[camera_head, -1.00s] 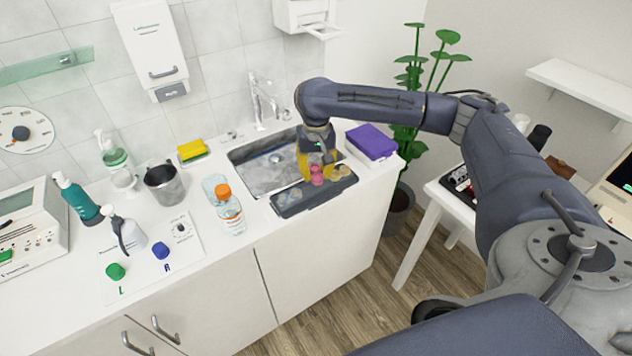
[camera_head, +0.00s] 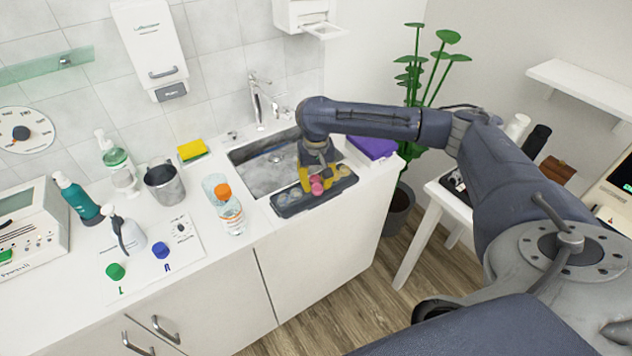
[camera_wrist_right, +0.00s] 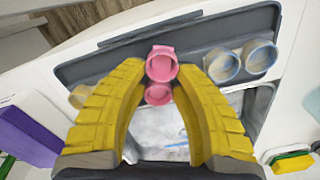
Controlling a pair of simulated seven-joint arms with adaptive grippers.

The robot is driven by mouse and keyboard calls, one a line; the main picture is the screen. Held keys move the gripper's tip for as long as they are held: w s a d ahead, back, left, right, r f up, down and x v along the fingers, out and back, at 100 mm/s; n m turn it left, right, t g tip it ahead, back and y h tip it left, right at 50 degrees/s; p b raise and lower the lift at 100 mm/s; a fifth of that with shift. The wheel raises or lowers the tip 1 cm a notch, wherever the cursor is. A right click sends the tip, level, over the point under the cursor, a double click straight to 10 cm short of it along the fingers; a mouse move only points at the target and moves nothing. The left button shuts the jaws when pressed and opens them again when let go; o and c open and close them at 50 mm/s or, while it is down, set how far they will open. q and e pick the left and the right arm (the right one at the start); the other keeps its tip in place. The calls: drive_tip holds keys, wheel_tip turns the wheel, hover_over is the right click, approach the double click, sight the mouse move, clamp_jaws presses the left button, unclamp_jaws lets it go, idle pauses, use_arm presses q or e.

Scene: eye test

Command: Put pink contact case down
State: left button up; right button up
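The pink contact case (camera_head: 317,185) has two round pink parts and is between the yellow fingers of my right gripper (camera_head: 318,180), low over the dark grey tray (camera_head: 290,211). In the right wrist view, the pink case (camera_wrist_right: 161,66) is pinched between the fingertips of the right gripper (camera_wrist_right: 163,68). The tray (camera_wrist_right: 115,66) is close behind it; I cannot tell if the case touches it. Two pale bluish-and-cream round parts (camera_wrist_right: 222,65) lie to one side, and a yellowish one (camera_wrist_right: 79,96) to the other. My left gripper is not in view.
The sink (camera_head: 262,170) is behind the tray, with a tap (camera_head: 257,98). An orange-capped bottle (camera_head: 231,215) stands left of the tray. A purple box (camera_head: 372,146) is on the right, partly hidden by my arm. The counter ends just in front of the tray.

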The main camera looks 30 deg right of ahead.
sight(316, 185)
drive_tip(key=o, duration=0.4)
wheel_tip(316, 185, up, 12)
drive_tip(key=shift+r, duration=0.15)
idle(0.6)
